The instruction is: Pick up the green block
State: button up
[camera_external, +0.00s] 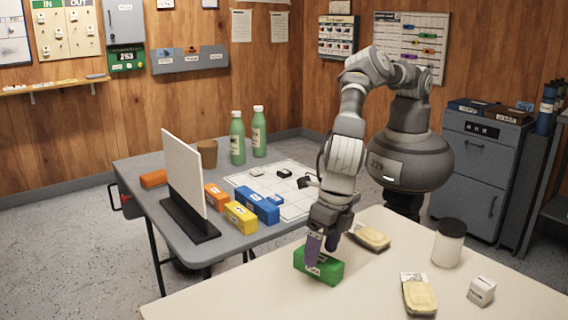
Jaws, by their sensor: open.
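The green block (318,268) lies on the pale table in the foreground, with a small white label on its front. My gripper (322,244) points down at the block from above, its fingers at the block's upper side. One purplish finger overlaps the block's front face in the picture. The other finger is behind, partly hidden. The jaws are open. I cannot tell from this view whether the fingers touch the block. The block rests on the table.
Two yellow-topped packs (418,294), a dark-lidded jar (448,243) and a small white box (481,291) stand right of the block. The grey table (175,222) behind holds yellow and blue blocks, a white upright panel (184,170) and green bottles (237,138).

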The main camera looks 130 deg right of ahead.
jog(key=f, duration=0.2)
jog(key=f+b, duration=0.1)
jog(key=shift+w+d+f, duration=0.1)
jog(key=shift+w+d, duration=0.05)
jog(key=shift+w, duration=0.15)
jog(key=c, duration=1.2)
jog(key=shift+r, duration=0.2)
